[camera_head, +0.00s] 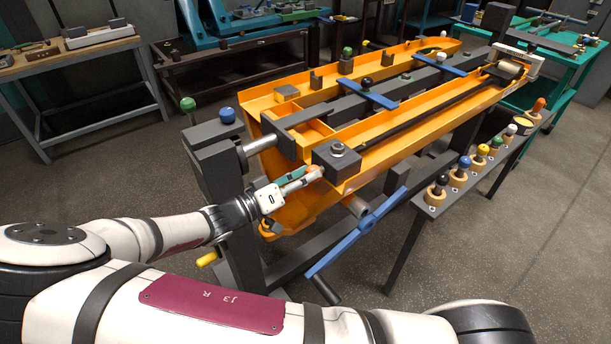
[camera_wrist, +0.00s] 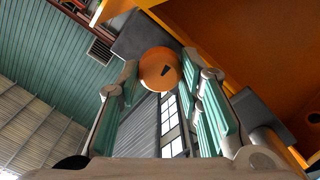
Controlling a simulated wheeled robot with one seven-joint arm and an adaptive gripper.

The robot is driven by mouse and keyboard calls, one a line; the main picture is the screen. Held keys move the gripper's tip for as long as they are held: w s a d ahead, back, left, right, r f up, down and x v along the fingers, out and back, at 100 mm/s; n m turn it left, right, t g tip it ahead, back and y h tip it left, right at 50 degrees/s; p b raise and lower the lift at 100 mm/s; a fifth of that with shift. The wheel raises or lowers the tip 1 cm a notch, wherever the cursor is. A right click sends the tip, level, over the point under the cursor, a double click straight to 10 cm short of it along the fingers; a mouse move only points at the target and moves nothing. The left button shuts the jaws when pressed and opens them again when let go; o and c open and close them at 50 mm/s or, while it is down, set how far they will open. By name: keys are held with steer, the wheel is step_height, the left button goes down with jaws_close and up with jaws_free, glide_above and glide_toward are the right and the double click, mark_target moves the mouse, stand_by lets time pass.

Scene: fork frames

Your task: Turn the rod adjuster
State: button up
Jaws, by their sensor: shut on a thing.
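An orange round knob (camera_wrist: 158,68) with a dark mark on its face shows between my fingertips in the wrist view. I take it to be the rod adjuster. In the head view the knob (camera_head: 316,171) shows only in part, beside and below a dark grey block (camera_head: 337,160) at the near end of the orange fork frame (camera_head: 274,168). My gripper (camera_head: 301,179) is shut on the knob, with teal-padded fingers (camera_wrist: 160,90) on both sides of it. The fingers hide part of the knob in the head view.
A dark post (camera_head: 212,165) stands left of the gripper. A blue bar (camera_head: 358,232) sticks out below the frame. A narrow shelf (camera_head: 470,185) with several coloured knobs is at the right. A workbench (camera_head: 75,62) stands at back left. The floor at right is clear.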

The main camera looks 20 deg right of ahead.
steer(key=shift+s+f+m, duration=0.1)
steer(key=shift+f+m, duration=0.05)
steer(key=shift+m, duration=0.45)
steer(key=o, duration=1.2)
steer(key=shift+c, duration=0.2)
steer(key=shift+a, duration=0.1)
steer(key=v, duration=1.2)
